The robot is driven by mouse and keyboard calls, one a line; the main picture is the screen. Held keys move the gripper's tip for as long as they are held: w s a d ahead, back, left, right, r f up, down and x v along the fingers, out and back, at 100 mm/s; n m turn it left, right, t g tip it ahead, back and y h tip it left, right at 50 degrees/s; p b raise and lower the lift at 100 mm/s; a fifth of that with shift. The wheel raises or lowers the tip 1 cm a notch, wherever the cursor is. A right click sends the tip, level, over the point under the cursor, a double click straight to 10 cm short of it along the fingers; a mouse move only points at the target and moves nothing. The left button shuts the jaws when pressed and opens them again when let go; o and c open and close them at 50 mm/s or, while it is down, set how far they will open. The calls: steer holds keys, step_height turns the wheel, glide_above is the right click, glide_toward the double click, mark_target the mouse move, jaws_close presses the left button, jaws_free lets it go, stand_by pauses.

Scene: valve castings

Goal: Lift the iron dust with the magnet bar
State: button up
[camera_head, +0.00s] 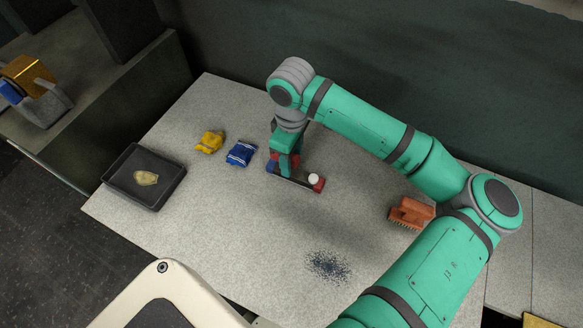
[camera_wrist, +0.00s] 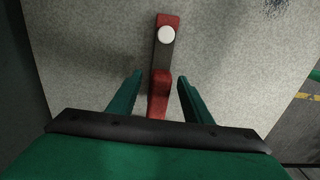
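The magnet bar lies on the grey table, a dark bar (camera_head: 300,183) with a red end and a white round knob. It also shows in the wrist view as a dark and red bar (camera_wrist: 163,60). My gripper (camera_wrist: 160,75) is open, with one finger on each side of the bar's red near part and gaps between. In the head view my gripper (camera_head: 284,163) points down over the bar's left part and partly hides it. The iron dust (camera_head: 328,266) is a dark speckled patch on the table, below the bar in the picture; its edge shows in the wrist view (camera_wrist: 278,5).
A black tray (camera_head: 118,178) with a pale yellowish lump (camera_head: 146,178) stands at the left. An orange brush (camera_head: 410,213) lies at the right. The table between bar and dust is clear.

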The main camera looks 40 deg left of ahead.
jaws_close()
steer(key=shift+w, duration=0.1)
stand_by(1.2)
